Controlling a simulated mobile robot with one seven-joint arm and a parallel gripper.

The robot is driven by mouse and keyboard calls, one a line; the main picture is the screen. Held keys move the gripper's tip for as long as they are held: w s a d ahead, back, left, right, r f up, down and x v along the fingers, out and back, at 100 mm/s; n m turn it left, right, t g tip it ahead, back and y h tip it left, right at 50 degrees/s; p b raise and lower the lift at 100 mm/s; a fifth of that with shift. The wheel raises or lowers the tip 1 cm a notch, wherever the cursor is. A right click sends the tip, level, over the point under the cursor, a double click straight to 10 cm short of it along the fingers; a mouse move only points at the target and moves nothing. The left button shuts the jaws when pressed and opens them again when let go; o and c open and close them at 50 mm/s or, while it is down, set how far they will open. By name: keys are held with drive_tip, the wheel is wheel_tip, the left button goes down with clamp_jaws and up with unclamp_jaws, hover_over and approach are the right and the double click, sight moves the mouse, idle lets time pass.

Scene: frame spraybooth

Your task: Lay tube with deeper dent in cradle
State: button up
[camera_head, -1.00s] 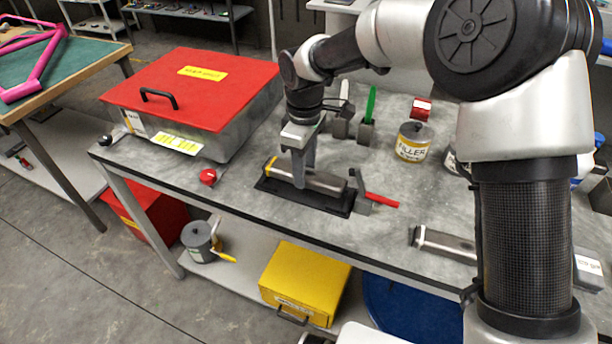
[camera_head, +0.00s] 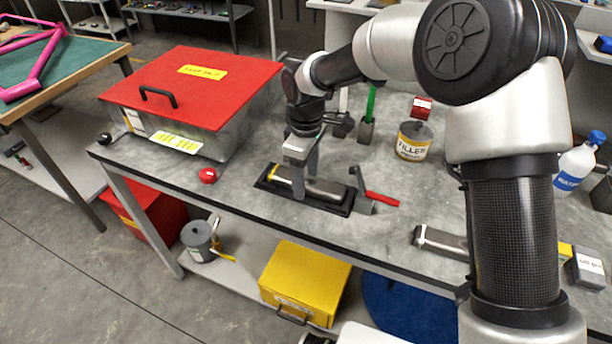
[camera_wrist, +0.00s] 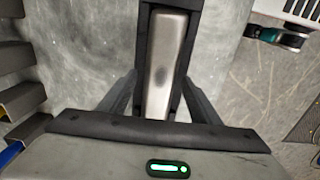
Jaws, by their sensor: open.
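A grey metal tube (camera_head: 325,190) with a yellow band at its left end lies lengthwise in the black cradle (camera_head: 343,209) on the bench. The wrist view shows the tube (camera_wrist: 168,45) between the cradle's dark side walls, with a dark dent-like spot on its upper face. My gripper (camera_head: 301,184) is open and low over the tube, with its fingers (camera_wrist: 158,98) spread on either side of it. A second grey tube (camera_head: 440,241) lies on the bench at right, partly behind my arm. Its dent cannot be made out.
A clamp with a red handle (camera_head: 381,199) stands at the cradle's right end. A red-lidded box (camera_head: 200,88) is at left, with a small red knob (camera_head: 207,175) before it. A filler can (camera_head: 413,141) and green-handled tool (camera_head: 368,115) stand behind. A water bottle (camera_head: 574,165) is far right.

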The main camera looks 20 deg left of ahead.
sight(306, 180)
wheel_tip(306, 180, up, 12)
drive_tip(key=p, duration=0.1)
drive_tip(key=shift+r, duration=0.2)
idle(0.3)
drive_tip(key=s+d+r+m+t, duration=0.2)
drive_tip(key=d+r+m, duration=0.3)
drive_tip(key=d, duration=0.6)
drive_tip(key=s+d+r+m+t, duration=0.15)
drive_tip(key=d+r+m, duration=0.25)
drive_tip(key=d+r, duration=0.5)
drive_tip(key=s+d+f+m+t, duration=0.2)
drive_tip(key=s+d+m, duration=0.7)
drive_tip(key=s+d, duration=0.4)
drive_tip(key=d, duration=0.3)
drive_tip(key=shift+s+d+f, duration=0.15)
drive_tip(key=shift+f, duration=0.2)
